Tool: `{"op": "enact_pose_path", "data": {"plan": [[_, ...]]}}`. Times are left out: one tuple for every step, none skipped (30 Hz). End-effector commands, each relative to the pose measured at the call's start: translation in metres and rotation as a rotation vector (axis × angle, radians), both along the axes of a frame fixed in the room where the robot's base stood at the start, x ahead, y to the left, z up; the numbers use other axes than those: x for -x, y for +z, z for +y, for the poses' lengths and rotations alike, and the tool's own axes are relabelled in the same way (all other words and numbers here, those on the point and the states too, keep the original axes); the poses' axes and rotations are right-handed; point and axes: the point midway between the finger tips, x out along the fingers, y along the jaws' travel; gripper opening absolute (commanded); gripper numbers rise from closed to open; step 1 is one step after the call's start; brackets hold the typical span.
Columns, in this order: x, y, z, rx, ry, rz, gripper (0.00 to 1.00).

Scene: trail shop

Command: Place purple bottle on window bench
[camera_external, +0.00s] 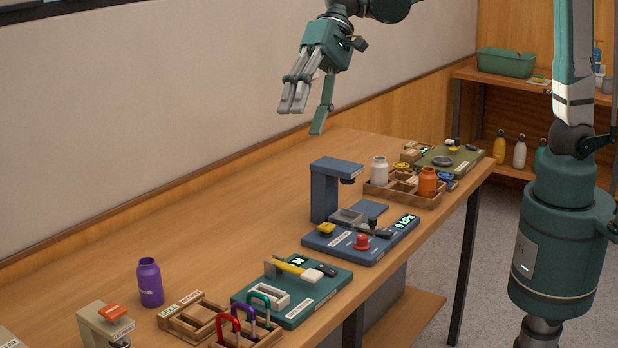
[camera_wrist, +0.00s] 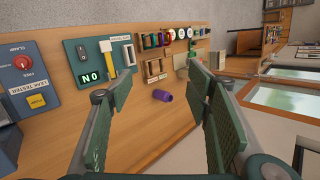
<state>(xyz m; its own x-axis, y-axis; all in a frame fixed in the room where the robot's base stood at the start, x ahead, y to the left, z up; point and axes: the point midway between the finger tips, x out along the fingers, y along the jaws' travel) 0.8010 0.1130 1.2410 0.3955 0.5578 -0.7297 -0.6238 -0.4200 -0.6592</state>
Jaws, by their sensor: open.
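The purple bottle (camera_external: 150,283) stands upright near the left end of the long wooden bench (camera_external: 200,230). My gripper (camera_external: 305,115) is open and empty, high above the far part of the bench and well apart from the bottle. In the wrist view my gripper (camera_wrist: 212,84) has its two green-padded fingers spread. I cannot tell for sure which surface is the window bench; window frames (camera_wrist: 272,95) show at the right of the wrist view.
A teal board (camera_external: 292,290), a blue tester station (camera_external: 360,240) and a wooden rack (camera_external: 195,318) with coloured carabiners sit along the bench's front. A crate (camera_external: 403,190) holds white and orange bottles. A shelf (camera_external: 520,83) with a green tub stands behind. The bench's wall side is clear.

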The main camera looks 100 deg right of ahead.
Motion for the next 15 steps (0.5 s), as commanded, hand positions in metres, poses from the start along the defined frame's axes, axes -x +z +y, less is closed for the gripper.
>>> {"op": "enact_pose_path", "data": {"plan": [[-0.012,-0.004,0.001,-0.022,-0.01,0.012,0.49],[-0.017,-0.005,0.002,-0.035,-0.015,0.019,0.49],[-0.025,-0.007,0.003,-0.054,-0.022,0.03,0.49],[-0.03,-0.009,0.004,-0.067,-0.028,0.038,0.49],[-0.036,-0.01,0.005,-0.082,-0.034,0.046,0.49],[-0.044,-0.012,0.006,-0.1,-0.041,0.056,0.49],[-0.049,-0.014,0.006,-0.114,-0.047,0.064,0.49],[-0.055,-0.016,0.007,-0.127,-0.053,0.072,0.49],[-0.062,-0.018,0.008,-0.145,-0.06,0.082,0.49],[-0.067,-0.02,0.009,-0.159,-0.065,0.091,0.49],[-0.073,-0.023,0.01,-0.173,-0.069,0.099,0.49],[-0.08,-0.025,0.011,-0.191,-0.075,0.111,0.49],[-0.085,-0.027,0.011,-0.204,-0.081,0.119,0.49],[-0.091,-0.029,0.012,-0.218,-0.085,0.126,0.49],[-0.098,-0.032,0.013,-0.235,-0.091,0.137,0.49]]}}
